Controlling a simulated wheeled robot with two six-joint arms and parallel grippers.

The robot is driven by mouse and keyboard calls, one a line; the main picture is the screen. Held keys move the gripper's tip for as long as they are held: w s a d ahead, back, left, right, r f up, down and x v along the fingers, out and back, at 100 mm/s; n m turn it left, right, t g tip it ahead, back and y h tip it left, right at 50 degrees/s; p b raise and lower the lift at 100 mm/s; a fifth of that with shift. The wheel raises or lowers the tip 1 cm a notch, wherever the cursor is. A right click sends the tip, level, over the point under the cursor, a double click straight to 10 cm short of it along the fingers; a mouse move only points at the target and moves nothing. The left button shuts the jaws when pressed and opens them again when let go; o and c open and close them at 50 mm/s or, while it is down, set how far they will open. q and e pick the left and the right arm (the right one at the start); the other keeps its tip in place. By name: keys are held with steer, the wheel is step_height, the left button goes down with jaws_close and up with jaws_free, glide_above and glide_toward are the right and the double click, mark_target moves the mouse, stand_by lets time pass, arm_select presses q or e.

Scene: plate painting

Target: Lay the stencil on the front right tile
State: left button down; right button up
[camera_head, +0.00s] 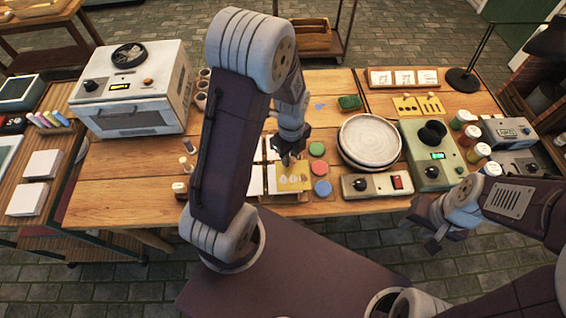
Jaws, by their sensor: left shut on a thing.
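The yellow stencil (294,180), with cut-out shapes, is at the front right of a group of white tiles and hides most of the tile there. I cannot tell whether it touches that tile. My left gripper (287,158) is shut on the stencil's back edge, coming down from above. A front left tile (255,181) shows beside it, and the back tiles are partly hidden by my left arm. My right gripper (420,235) is apart from all this, in front of the table's right part, open and empty.
Green, red and blue paint pads (317,149) stand just right of the tiles. A round plate stack (370,141) is beyond them, with a control box (375,185) in front. Another yellow stencil (418,106) lies farther back. A white oven (135,90) stands at left.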

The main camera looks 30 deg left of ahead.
arm_select(q)
steer(key=a, duration=0.1)
steer(key=a+f, duration=0.2)
steer(key=shift+w+a, duration=0.25)
steer(key=shift+w, duration=0.1)
steer(key=f, duration=0.3)
steer(key=shift+d, duration=0.2)
steer(key=shift+a+f, duration=0.1)
steer(key=shift+f, duration=0.4)
steer(key=shift+f, duration=0.1)
steer(key=c, duration=1.2)
jaws_free()
steer(key=shift+c, duration=0.2)
